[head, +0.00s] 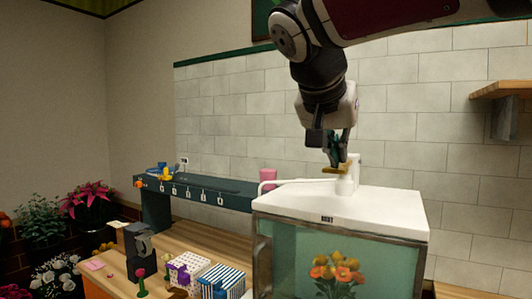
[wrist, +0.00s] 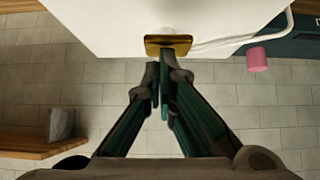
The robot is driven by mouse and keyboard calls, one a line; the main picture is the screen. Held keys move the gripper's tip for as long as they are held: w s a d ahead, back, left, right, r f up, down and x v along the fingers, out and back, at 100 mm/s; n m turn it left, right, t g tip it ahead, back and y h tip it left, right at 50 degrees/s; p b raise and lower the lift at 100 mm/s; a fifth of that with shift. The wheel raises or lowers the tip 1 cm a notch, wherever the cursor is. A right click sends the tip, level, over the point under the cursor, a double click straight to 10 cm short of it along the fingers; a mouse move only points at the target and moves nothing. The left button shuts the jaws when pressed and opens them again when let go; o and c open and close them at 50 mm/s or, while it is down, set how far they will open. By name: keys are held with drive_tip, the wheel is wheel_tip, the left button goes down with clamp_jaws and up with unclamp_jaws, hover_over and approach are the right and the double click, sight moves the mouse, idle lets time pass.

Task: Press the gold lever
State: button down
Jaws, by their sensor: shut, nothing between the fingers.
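The gold lever (head: 336,169) is a small flat plate on the white tap post at the back of the white-topped glass cabinet (head: 410,213). In the wrist view the gold lever (wrist: 168,44) is straight ahead of the fingertips. My gripper (head: 337,160) is shut and empty, pointing down just above or at the lever. In the wrist view my gripper (wrist: 161,88) has its fingertips together close to the lever's near edge. I cannot tell whether they touch it.
A white spout pipe (head: 295,182) runs left from the post towards a pink cup (head: 268,176). Orange flowers (head: 335,272) stand behind the cabinet's glass. A dark rack (head: 225,191) is at the left, with gift boxes (head: 188,268) in front. A wooden shelf (head: 503,89) juts out at right.

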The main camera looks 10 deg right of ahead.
drive_tip(key=shift+s+a+f+t+h+b, duration=0.1)
drive_tip(key=shift+f+t+h+b, duration=0.55)
drive_tip(key=shift+b, duration=1.4)
drive_tip(key=shift+f+t+y+b, duration=0.1)
drive_tip(key=shift+f+t+b, duration=0.1)
drive_tip(key=shift+f+b, duration=1.4)
drive_tip(key=shift+s+a+f+t+h+b, duration=0.1)
drive_tip(key=shift+f+t+h+b, duration=0.3)
drive_tip(key=shift+b, duration=2.15)
